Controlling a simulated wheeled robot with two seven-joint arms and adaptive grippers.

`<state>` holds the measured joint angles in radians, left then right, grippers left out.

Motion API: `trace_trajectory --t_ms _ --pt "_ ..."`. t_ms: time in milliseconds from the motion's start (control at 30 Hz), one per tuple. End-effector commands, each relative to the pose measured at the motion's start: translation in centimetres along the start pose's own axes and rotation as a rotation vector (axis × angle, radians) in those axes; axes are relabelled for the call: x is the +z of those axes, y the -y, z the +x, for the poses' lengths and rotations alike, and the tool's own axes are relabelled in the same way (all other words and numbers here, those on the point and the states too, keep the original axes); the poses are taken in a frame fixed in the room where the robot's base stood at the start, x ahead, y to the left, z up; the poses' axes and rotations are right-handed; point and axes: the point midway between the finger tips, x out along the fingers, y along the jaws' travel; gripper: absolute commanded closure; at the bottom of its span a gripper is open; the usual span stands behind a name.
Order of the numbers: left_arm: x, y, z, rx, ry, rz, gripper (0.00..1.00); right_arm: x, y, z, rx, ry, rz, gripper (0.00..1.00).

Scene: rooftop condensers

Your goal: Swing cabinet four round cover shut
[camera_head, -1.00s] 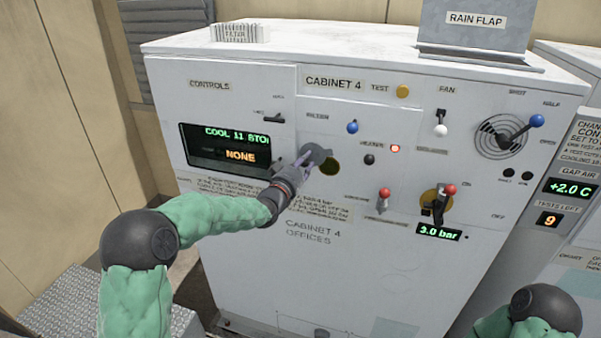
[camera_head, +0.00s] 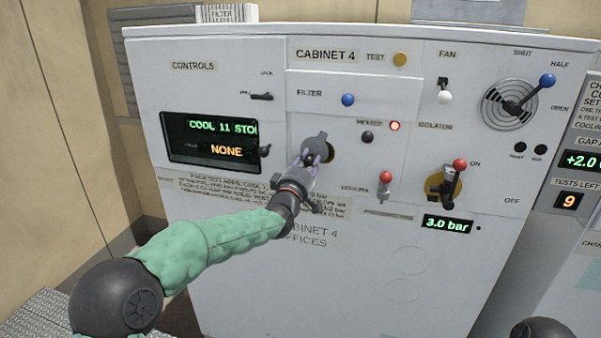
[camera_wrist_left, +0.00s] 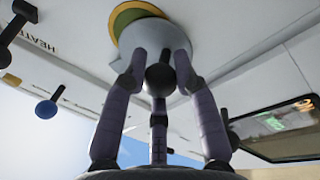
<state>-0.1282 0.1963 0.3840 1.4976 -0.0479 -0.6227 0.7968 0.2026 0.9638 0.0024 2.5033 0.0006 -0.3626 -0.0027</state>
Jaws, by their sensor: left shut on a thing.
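The grey round cover (camera_head: 317,144) is on the front of cabinet four (camera_head: 400,265), below the FILTER label. It also shows in the wrist view (camera_wrist_left: 150,36), with a dark ball knob (camera_wrist_left: 160,78) on it. My left gripper (camera_head: 311,158) is shut on this knob, its fingers around it. A dark round opening (camera_head: 330,154) shows at the cover's right side. In the wrist view a yellow and green crescent of its rim (camera_wrist_left: 124,17) sticks out past the cover. The cover overlaps the opening only in part. My right gripper is out of view.
A red-knobbed lever (camera_head: 386,178), the isolator handle (camera_head: 457,178) and a blue knob (camera_head: 348,99) stick out nearby. A lit display (camera_head: 210,140) is to the left.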

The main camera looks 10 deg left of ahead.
Motion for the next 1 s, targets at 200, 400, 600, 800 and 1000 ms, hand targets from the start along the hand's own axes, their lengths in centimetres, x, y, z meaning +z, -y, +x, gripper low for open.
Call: trace_trajectory --t_ms 200,400,600,800,1000 --pt "1.5 -0.1 0.0 0.005 -0.035 -0.177 1.00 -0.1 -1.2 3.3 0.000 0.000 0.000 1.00" --pt "2.2 -0.6 0.0 0.002 -0.060 -0.305 1.00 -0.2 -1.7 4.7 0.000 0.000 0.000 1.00" --pt "2.6 -0.9 0.1 0.000 -0.077 -0.386 1.00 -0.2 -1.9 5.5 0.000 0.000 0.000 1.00" --pt "2.7 -1.1 0.1 0.000 -0.086 -0.423 1.00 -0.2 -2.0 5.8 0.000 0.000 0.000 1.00" --pt "2.7 -1.3 0.2 0.001 -0.088 -0.430 1.00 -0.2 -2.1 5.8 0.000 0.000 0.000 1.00"
